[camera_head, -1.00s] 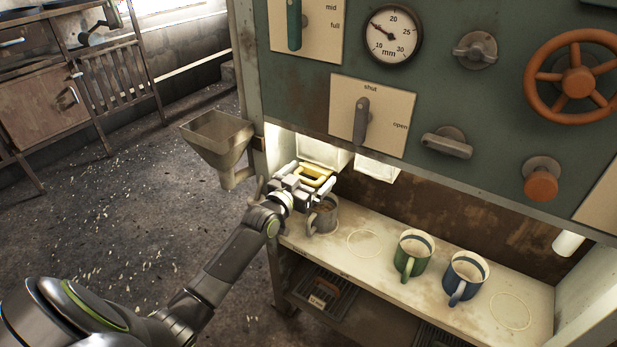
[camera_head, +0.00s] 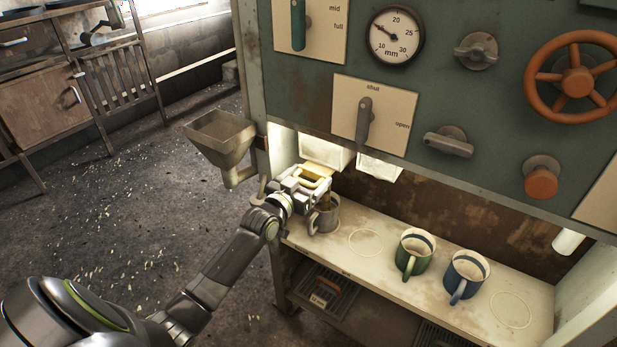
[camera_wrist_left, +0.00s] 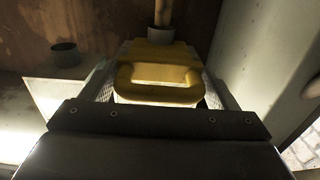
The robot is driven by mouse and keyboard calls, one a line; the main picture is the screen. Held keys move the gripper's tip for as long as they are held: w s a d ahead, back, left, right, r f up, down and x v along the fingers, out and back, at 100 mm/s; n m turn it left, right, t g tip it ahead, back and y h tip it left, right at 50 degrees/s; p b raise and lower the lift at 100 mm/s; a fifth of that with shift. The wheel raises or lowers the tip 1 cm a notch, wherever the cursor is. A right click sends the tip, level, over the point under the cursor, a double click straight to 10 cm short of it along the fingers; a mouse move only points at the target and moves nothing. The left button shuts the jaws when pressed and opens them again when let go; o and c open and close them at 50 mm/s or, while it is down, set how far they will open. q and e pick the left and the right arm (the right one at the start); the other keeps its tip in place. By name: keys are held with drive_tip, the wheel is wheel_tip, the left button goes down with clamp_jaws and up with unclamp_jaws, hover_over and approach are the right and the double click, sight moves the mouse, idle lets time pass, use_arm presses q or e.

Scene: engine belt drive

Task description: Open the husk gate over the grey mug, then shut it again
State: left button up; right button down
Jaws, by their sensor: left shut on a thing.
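My left gripper (camera_head: 316,186) is under the machine's left end and is shut on the yellow handle of the husk gate (camera_head: 318,170). In the left wrist view, the yellow gate (camera_wrist_left: 158,75) fills the middle, with its looped handle at the jaws. A short grey spout (camera_wrist_left: 160,36) shows beside it, with a tan column coming out of it that looks like running husk. The grey mug (camera_head: 324,219) stands on the shelf just below the gripper. A brown strip shows between gripper and mug. The gripper hides part of the gate.
A green mug (camera_head: 415,255) and a blue mug (camera_head: 466,276) stand farther right on the shelf (camera_head: 385,268). A metal hopper (camera_head: 221,138) juts out at the left, close to my forearm.

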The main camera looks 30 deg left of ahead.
use_arm(q)
drive_tip(key=o, duration=1.3)
drive_tip(key=shift+w, duration=0.1)
use_arm(e)
drive_tip(key=shift+s+d, duration=0.1)
use_arm(q)
drive_tip(key=shift+s, duration=0.5)
drive_tip(key=s+p, duration=0.1)
drive_tip(key=s, duration=0.4)
drive_tip(key=s+p, duration=0.1)
drive_tip(key=s, duration=0.5)
drive_tip(key=s+a+p, duration=0.1)
drive_tip(key=s, duration=0.4)
drive_tip(key=shift+s+p, duration=0.25)
drive_tip(key=shift+p, duration=0.15)
use_arm(e)
drive_tip(key=shift+s+a+r, duration=0.2)
drive_tip(key=shift+s+r, duration=0.25)
drive_tip(key=shift+r, duration=0.1)
drive_tip(key=shift+s+a+r, duration=0.15)
drive_tip(key=shift+s+r, duration=0.3)
drive_tip(key=shift+r, duration=0.05)
drive_tip(key=shift+d, duration=0.15)
